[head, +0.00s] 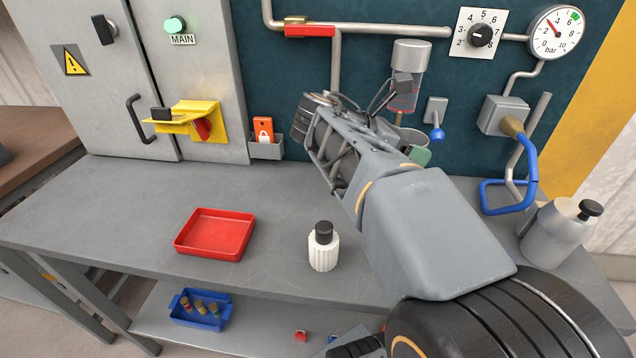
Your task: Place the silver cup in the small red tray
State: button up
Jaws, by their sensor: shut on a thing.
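The small red tray (214,236) lies on the grey bench, left of centre, and is empty. My gripper (392,108) is at the back of the bench near the wall panel, to the right of and beyond the tray.
A white ribbed bottle (322,252) with a black cap stands right of the tray. A grey bottle (558,230) stands at the right end. The bench is clear around the tray.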

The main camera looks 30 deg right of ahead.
aim_at(217, 237)
jog(key=u, duration=0.25)
jog(key=k, duration=1)
jog(key=u, duration=1.7)
jog(key=i, duration=0.75)
jog(key=z, duration=0.6)
jog(key=i, duration=0.75)
jog(key=z, duration=0.75)
